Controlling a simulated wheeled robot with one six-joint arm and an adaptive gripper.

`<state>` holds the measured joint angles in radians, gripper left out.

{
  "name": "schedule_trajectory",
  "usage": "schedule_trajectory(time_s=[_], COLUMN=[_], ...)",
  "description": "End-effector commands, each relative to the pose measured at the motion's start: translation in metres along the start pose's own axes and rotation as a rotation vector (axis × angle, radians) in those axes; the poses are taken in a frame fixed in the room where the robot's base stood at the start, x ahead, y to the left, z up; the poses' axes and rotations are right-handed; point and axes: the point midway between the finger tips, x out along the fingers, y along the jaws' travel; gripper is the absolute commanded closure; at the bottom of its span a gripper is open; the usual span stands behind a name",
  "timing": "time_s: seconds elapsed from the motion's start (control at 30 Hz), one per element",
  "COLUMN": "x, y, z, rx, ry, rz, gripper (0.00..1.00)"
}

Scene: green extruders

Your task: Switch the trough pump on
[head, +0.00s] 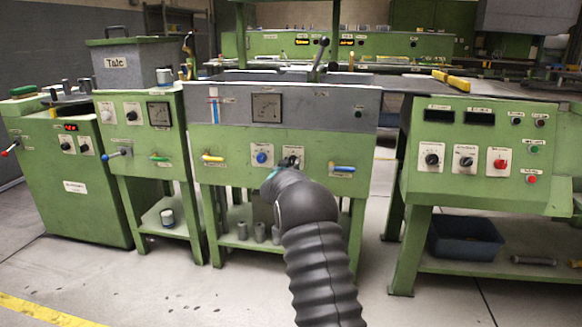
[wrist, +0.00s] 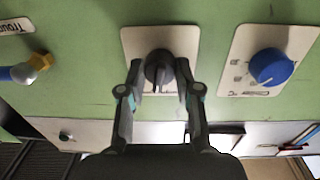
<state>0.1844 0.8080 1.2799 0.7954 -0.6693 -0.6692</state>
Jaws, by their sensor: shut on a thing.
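A black rotary knob (wrist: 158,66) on a white plate (wrist: 128,42) is on the green front panel of the middle trough cabinet (head: 215,138). My gripper (wrist: 159,74) has one finger on each side of this knob and is shut on it. The knob's light mark points roughly downward in the wrist view, which appears upside down against the head view. In the head view my gripper (head: 283,172) and arm cover most of the knob. Its plate label is hidden or unreadable.
A blue knob (wrist: 271,67) sits close beside the black knob. A yellow lever (head: 212,158) is further left. A control desk (head: 478,160) stands at the right.

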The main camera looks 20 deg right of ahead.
Motion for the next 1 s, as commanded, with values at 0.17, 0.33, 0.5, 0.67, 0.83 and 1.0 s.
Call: schedule_trajectory(time_s=[0.17, 0.33, 0.5, 0.67, 0.83, 1.0], x=[0.0, 0.0002, 0.0001, 0.0002, 0.0002, 0.0002], y=[0.0001, 0.0004, 0.0007, 0.0007, 0.0009, 0.0009], z=[0.0019, 0.0019, 0.0012, 0.0013, 0.0008, -0.0003], rx=[0.159, 0.321, 0.479, 0.611, 0.725, 0.802], ry=[-0.007, -0.014, -0.021, -0.029, -0.034, -0.038], rz=[-0.002, -0.003, -0.004, -0.006, -0.007, -0.008], gripper=[1.0, 1.0, 1.0, 1.0, 1.0, 1.0])
